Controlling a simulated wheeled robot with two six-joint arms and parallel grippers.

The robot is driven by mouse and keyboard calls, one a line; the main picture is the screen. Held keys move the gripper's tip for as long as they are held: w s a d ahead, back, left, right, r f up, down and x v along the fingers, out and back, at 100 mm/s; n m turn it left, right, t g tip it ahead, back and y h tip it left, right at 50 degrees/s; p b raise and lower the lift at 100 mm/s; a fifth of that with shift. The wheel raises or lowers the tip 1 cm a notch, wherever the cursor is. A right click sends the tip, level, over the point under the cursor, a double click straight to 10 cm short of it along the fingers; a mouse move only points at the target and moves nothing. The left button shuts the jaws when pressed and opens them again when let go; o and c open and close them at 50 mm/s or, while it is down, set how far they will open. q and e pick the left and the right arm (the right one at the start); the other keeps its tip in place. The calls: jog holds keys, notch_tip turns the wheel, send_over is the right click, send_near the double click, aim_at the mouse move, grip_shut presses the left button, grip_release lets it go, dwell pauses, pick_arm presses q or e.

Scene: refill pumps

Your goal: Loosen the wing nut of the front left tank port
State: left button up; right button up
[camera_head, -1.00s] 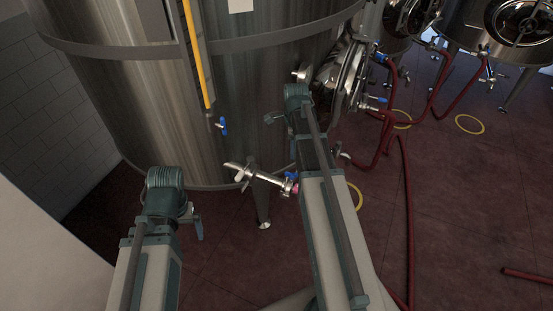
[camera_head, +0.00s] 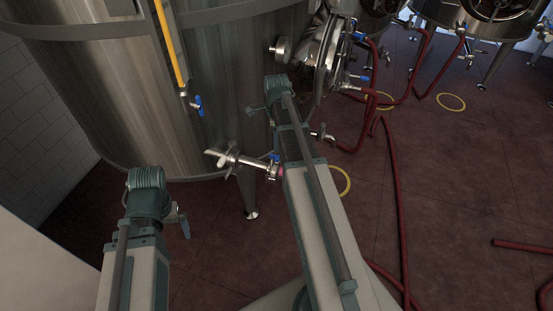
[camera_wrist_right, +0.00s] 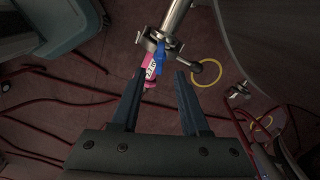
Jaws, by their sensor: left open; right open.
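The front left tank port is a steel pipe stub (camera_head: 228,158) low on the big tank (camera_head: 110,110), with a steel valve body and blue handle to its right, partly behind my right arm. In the right wrist view, a pipe (camera_wrist_right: 175,18) ends in a clamp (camera_wrist_right: 153,40) with a blue handle (camera_wrist_right: 160,55) and a pink tag (camera_wrist_right: 150,67). The wing nut is too small to make out surely. My right gripper (camera_wrist_right: 160,74) is open and empty, its fingertips just short of the clamp and tag. My left gripper (camera_head: 184,222) is open, lower left of the port, and apart from it.
A tank leg (camera_head: 248,195) stands below the port. Another blue-handled valve (camera_head: 195,103) hangs on the tank front. Red hoses (camera_head: 400,210) lie on the floor at right, near yellow rings (camera_head: 340,181). A dark ball-ended rod (camera_wrist_right: 207,72) sits beside the right gripper.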

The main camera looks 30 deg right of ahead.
aim_at(277, 158)
notch_tip(277, 158, down, 7)
jog(key=b, duration=0.6)
grip_shut()
